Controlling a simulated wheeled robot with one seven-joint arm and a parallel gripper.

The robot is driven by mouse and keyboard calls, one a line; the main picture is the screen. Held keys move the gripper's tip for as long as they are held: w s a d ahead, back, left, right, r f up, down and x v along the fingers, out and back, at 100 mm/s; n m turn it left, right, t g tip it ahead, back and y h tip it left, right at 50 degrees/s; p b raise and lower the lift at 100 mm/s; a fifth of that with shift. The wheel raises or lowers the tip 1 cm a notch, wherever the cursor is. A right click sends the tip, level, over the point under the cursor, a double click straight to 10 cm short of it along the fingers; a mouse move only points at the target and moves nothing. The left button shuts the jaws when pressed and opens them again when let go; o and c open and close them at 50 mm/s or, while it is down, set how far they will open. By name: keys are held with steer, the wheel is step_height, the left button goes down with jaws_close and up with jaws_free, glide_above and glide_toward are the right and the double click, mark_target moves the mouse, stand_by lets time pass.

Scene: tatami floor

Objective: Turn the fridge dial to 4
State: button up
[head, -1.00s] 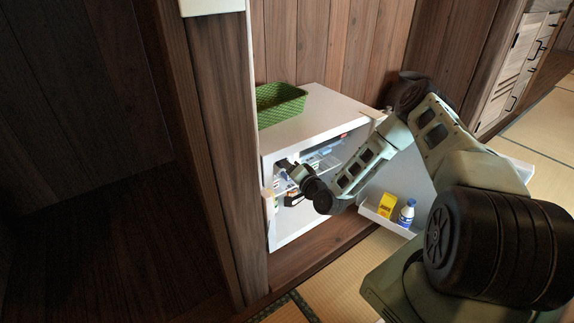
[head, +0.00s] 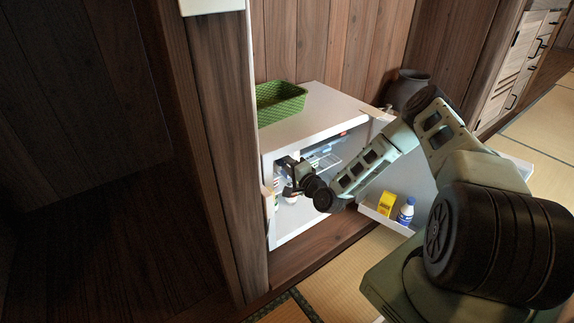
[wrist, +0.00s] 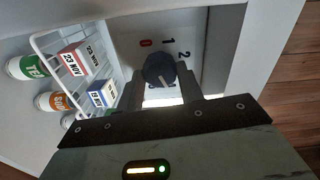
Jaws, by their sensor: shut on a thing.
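The small white fridge (head: 330,103) stands open in the head view. In the wrist view, its dark round dial (wrist: 158,67) sits on a pale panel with a red 0, then 1 and 2 around its upper right. A light mark shows on the dial's lower part; I cannot tell which number it points to. My gripper (wrist: 160,88) is shut on the dial, a finger on either side. The lower part of the scale is mostly hidden by the fingers and dial. In the head view my gripper (head: 284,164) reaches inside the fridge; the dial is hidden there.
A wire shelf (wrist: 82,35) with dated cartons and several bottles is close left of my gripper in the wrist view. The open door (head: 385,180) holds a yellow box (head: 387,202) and a bottle (head: 405,211). A green basket (head: 280,103) sits on top.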

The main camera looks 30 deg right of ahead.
steer(key=shift+s+f, duration=0.1)
steer(key=o, duration=1)
steer(key=s+p, duration=0.4)
steer(key=s, duration=1.3)
steer(key=shift+s+d, duration=0.2)
steer(key=shift+d, duration=0.1)
